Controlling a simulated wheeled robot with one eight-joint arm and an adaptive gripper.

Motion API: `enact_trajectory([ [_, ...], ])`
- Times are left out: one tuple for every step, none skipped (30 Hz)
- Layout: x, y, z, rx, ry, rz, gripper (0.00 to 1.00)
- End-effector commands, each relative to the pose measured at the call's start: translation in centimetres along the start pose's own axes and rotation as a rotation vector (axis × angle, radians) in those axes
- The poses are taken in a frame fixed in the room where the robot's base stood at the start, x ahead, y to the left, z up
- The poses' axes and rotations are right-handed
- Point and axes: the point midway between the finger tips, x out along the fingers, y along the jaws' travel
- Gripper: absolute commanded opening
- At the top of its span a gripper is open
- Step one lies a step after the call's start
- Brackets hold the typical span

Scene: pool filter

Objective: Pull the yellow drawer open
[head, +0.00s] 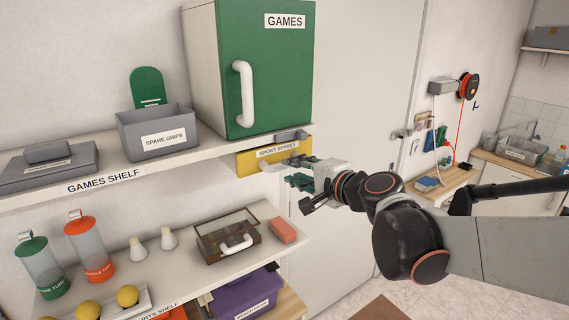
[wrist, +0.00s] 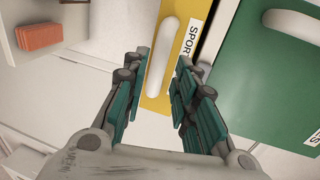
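The yellow drawer (head: 246,165) labelled "SPORT SPARES" hangs under the right end of the upper shelf, below the green cabinet. Its white bar handle (head: 268,168) shows low on the front, partly hidden by my gripper. My gripper (head: 292,172) is at the right part of the drawer front. In the wrist view the yellow front (wrist: 188,12) and the white handle (wrist: 163,55) lie ahead. My gripper (wrist: 162,64) is open, with one teal-padded finger on each side of the handle's near end. I cannot tell whether the fingers touch it.
A green "GAMES" cabinet (head: 268,70) stands on the shelf (head: 130,172) directly above. A clear-lidded brown case (head: 228,237) and an orange block (head: 283,230) sit on the lower shelf.

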Motion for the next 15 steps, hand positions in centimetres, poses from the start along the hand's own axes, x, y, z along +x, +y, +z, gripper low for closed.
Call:
enact_trajectory([
  [0.9,0.0,0.1,-0.001,-0.002,-0.001,0.26],
  [1.4,-0.1,0.1,-0.001,-0.002,-0.001,0.26],
  [2.0,-0.1,0.1,-0.001,-0.002,0.000,0.26],
  [2.5,-0.1,0.0,-0.001,-0.002,0.000,0.26],
  [2.9,-0.1,0.0,-0.001,-0.002,0.000,0.26],
  [3.5,0.0,0.1,-0.001,-0.002,0.000,0.26],
  [3.9,0.0,0.1,-0.001,-0.001,0.000,0.26],
  [4.2,-0.1,0.1,-0.001,-0.001,0.000,0.26],
  [4.6,-0.1,0.1,-0.001,-0.001,0.000,0.26],
  [4.9,-0.1,0.0,-0.001,-0.001,0.000,0.26],
  [5.2,-0.1,0.0,0.000,-0.001,0.000,0.26],
  [5.5,-0.1,0.0,0.000,-0.001,0.000,0.26],
  [5.7,0.0,0.0,0.000,0.000,0.000,0.26],
  [5.8,0.0,0.0,0.000,0.000,0.000,0.26],
  [6.0,0.0,0.0,0.000,0.000,0.000,0.26],
])
